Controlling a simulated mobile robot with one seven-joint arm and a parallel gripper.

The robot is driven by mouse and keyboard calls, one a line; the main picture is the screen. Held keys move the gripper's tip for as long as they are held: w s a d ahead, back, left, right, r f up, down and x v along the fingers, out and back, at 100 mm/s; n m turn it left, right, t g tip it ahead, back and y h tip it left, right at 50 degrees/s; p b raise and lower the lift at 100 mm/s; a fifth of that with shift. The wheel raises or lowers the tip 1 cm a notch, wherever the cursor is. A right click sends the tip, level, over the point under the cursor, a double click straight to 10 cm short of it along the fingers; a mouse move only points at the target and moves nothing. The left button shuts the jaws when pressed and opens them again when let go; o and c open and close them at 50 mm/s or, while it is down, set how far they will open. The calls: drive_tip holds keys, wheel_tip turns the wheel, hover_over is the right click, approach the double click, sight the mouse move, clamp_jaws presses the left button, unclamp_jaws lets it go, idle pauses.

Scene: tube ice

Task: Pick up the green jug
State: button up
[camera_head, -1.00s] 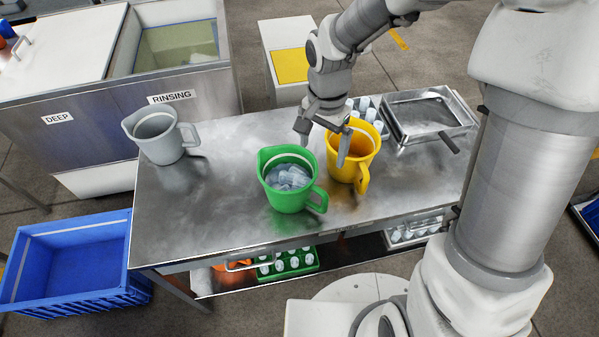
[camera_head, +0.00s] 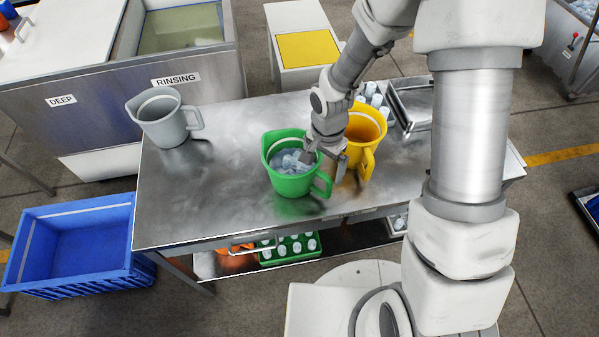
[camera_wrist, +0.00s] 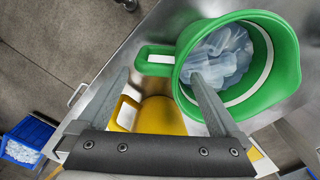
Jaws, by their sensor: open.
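The green jug (camera_head: 285,182) stands upright on the steel table and holds pale tube ice (camera_head: 292,162). Its handle (camera_head: 322,186) points to the lower right in the head view. In the wrist view the green jug (camera_wrist: 286,62) fills the upper right, with its handle (camera_wrist: 152,68) to the left. My gripper (camera_head: 322,168) is open above the jug's handle side. In the wrist view my gripper (camera_wrist: 158,73) has one finger over or in the jug's mouth and the other left of the handle. The handle lies between them, not gripped. Whether a finger touches the jug is unclear.
A yellow jug (camera_head: 369,128) stands close behind and right of my gripper. A grey jug (camera_head: 166,121) stands at the table's left. A metal tray (camera_head: 412,104) lies at the right. The table (camera_head: 215,205) is clear left of the green jug. A blue crate (camera_head: 75,240) is beside it.

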drive_tip(key=shift+s+f, duration=0.2)
drive_tip(key=shift+f, duration=0.95)
drive_tip(key=shift+s+f, duration=0.15)
drive_tip(key=shift+f, duration=1)
drive_tip(key=shift+w+a+r, duration=0.1)
clamp_jaws()
